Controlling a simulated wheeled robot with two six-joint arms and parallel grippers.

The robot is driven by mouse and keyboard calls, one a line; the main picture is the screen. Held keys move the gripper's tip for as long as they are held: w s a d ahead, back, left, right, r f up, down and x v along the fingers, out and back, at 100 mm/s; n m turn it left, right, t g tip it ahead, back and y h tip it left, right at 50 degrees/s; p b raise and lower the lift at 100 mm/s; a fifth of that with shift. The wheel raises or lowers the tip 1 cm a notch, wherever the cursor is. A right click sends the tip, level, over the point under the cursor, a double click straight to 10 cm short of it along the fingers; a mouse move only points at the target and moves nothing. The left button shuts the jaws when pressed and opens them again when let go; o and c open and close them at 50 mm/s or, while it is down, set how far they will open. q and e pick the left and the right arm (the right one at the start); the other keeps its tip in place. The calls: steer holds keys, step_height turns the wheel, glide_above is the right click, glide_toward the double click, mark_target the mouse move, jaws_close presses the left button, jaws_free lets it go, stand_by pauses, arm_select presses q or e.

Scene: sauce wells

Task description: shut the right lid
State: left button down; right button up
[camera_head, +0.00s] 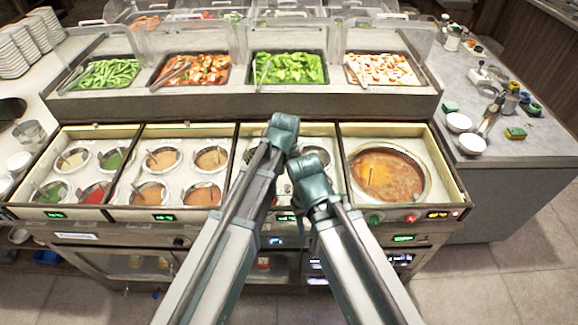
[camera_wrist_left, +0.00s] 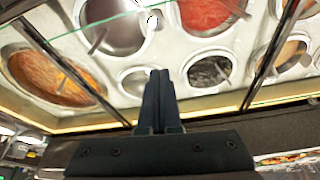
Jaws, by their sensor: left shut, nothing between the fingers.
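The right-hand well section holds a large round pot of orange-brown soup (camera_head: 388,176); its top shows uncovered in the head view. The same soup pot is at the left of the left wrist view (camera_wrist_left: 55,75). No right lid can be made out clearly; a clear pane with a greenish edge (camera_wrist_left: 95,24) crosses the top left of the wrist view and may be a glass lid. My left gripper (camera_wrist_left: 160,75) is shut and empty, with its fingers over the wells beside the soup section. In the head view my arms hide both grippers' fingers.
Sauce wells (camera_head: 162,158) fill the sections to the left. Trays of salad greens (camera_head: 288,67) and other vegetables stand behind, with clear guards over them. A side counter (camera_head: 475,100) at right carries white bowls (camera_head: 472,144) and small items. Open floor lies at lower right.

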mark_target(289, 193)
arm_select(q)
steer(key=b+x, duration=0.7)
steer(key=x, duration=0.1)
steer(key=shift+f, duration=0.15)
steer(key=s, duration=0.1)
steer(key=s+p, duration=0.1)
steer(key=s+r, duration=0.1)
steer(key=shift+s+a+r, duration=0.15)
steer(key=shift+s+a, duration=0.15)
steer(key=shift+s, duration=0.35)
steer(key=shift+s, duration=0.1)
steer(key=s, duration=0.4)
steer(key=shift+s, duration=0.6)
steer(key=shift+w, duration=0.1)
